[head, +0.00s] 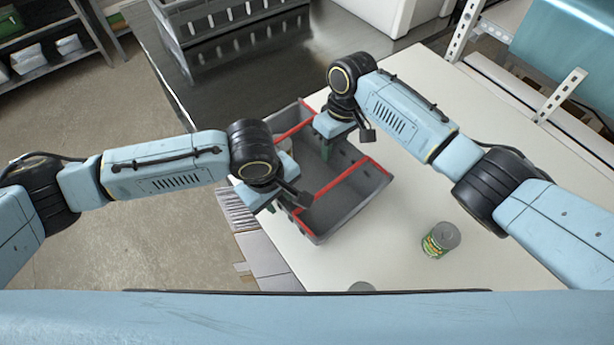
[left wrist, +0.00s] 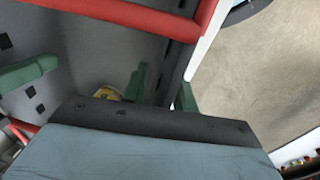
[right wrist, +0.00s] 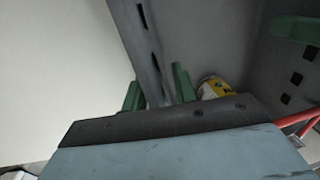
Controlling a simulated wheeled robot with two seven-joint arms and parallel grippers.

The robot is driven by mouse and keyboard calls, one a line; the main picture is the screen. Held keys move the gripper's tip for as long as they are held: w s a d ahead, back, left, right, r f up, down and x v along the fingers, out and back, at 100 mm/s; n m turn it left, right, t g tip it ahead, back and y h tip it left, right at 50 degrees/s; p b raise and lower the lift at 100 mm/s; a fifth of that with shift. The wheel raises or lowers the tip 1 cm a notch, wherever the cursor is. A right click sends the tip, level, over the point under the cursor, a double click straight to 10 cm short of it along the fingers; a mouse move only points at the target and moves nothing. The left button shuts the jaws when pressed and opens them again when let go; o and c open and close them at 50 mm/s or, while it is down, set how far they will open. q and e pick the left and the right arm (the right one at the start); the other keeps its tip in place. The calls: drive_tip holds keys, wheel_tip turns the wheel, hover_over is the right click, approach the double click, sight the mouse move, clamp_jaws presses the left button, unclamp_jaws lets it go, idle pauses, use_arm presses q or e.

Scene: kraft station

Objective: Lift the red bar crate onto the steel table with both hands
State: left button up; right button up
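The bar crate (head: 352,212) is dark grey with red bars across it, on the white table beside the darker steel table (head: 340,52). My left gripper (head: 279,200) is at its near-left wall; in the left wrist view its green fingers (left wrist: 161,92) stand on either side of that wall, close against it. My right gripper (head: 335,128) is at the opposite wall; in the right wrist view its green fingers (right wrist: 157,92) close around that wall. A yellow-labelled can (right wrist: 213,88) is inside the crate. The fingertips are partly hidden by the gripper bodies.
A green-labelled can (head: 440,240) stands on the white table (head: 480,265) right of the crate. A grey crate (head: 235,45) occupies the back left of the steel table. The steel surface in front of it is bare. A shelf frame (head: 465,30) stands at back right.

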use_arm(q)
drive_tip(key=shift+f, duration=0.45)
use_arm(e)
drive_tip(key=shift+f, duration=0.45)
use_arm(q)
clamp_jaws()
use_arm(e)
clamp_jaws()
use_arm(q)
drive_tip(key=shift+r, duration=0.1)
use_arm(e)
drive_tip(key=shift+r, duration=0.1)
idle(0.3)
